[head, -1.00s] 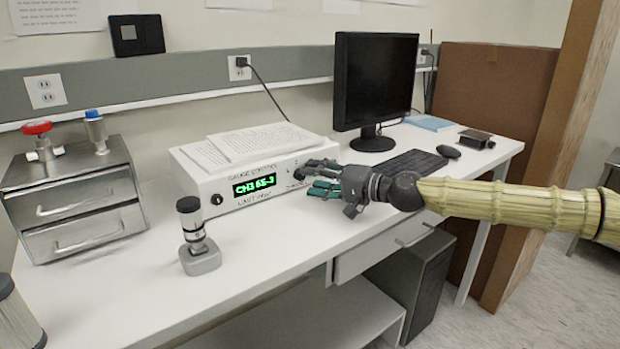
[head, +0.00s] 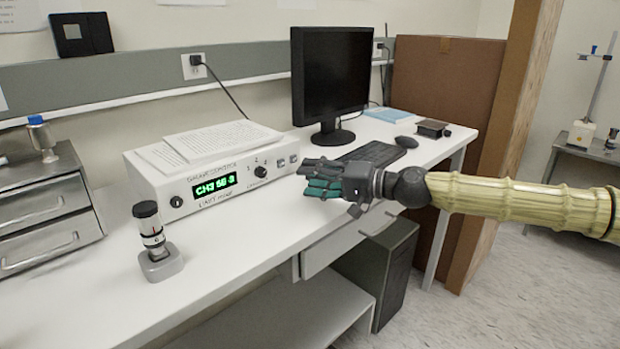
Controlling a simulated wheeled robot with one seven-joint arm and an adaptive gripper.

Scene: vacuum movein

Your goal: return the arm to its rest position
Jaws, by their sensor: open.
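My gripper (head: 312,179) is open and empty at the end of my arm, which reaches in from the right side of the head view. It is over the front part of the white desk (head: 235,245), just right of the white gauge controller (head: 205,190) and left of the keyboard (head: 372,154). The gripper hides part of the desk behind it. I cannot tell exactly how far its fingers are above the desk top.
A small gauge on a grey base (head: 160,268) stands at the desk's front left. A metal drawer unit (head: 50,220) is at far left. A monitor (head: 330,75), mouse (head: 405,142) and small dark box (head: 432,128) are farther back. Brown cardboard (head: 440,90) stands behind the desk's right end.

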